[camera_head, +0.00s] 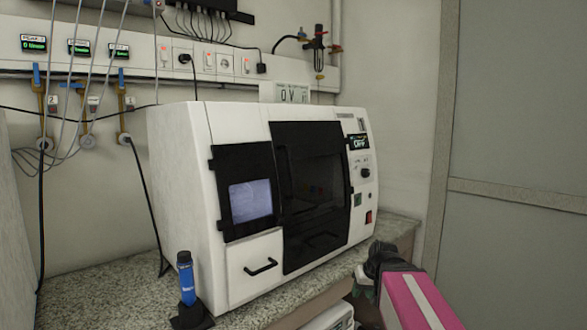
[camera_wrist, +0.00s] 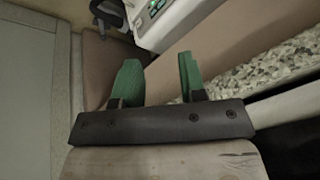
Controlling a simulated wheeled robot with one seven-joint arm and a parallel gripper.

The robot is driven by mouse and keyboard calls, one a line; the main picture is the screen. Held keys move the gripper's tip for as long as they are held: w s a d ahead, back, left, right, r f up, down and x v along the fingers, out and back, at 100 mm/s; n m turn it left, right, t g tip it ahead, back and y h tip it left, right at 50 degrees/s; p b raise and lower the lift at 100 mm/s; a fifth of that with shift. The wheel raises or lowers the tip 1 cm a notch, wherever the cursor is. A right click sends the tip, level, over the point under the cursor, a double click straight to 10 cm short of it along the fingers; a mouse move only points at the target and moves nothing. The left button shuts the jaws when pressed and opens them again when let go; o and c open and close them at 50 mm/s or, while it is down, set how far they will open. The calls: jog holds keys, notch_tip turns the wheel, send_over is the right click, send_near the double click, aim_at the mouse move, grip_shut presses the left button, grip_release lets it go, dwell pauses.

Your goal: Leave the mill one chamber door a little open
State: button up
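The mill (camera_head: 190,190) is a white machine on a speckled counter in the head view. Its dark chamber door (camera_head: 315,240) fills the middle of the front and looks shut. A dark upright handle (camera_head: 284,175) shows near the door's left edge. My gripper (camera_head: 362,283) is in front of the mill's lower right, below and right of the door, and apart from it. In the wrist view my gripper (camera_wrist: 158,75) has two green fingers spread with nothing between them.
A blue bottle-like tool (camera_head: 186,278) stands in a dark holder at the counter's front left. A small screen (camera_head: 250,200) and a drawer with a black handle (camera_head: 261,267) are left of the door. The speckled counter (camera_head: 100,285) is mostly clear at left. A grey panel (camera_head: 515,130) stands at right.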

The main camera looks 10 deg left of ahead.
jog(key=s+a+r+n+t+y, duration=0.15)
jog(key=a+r, duration=0.25)
jog(key=r, duration=0.9)
jog(key=w+a+r+n+t+y, duration=0.1)
jog(key=a+r+n+t+y, duration=0.3)
jog(key=r, duration=0.9)
jog(key=n+g+y, duration=0.2)
jog(key=n+y, duration=0.2)
send_near(291, 167)
jog(key=shift+h, duration=0.25)
jog(key=x, duration=1)
jog(key=shift+w+a+r, duration=0.15)
jog(key=shift+w+a, duration=0.05)
grip_shut()
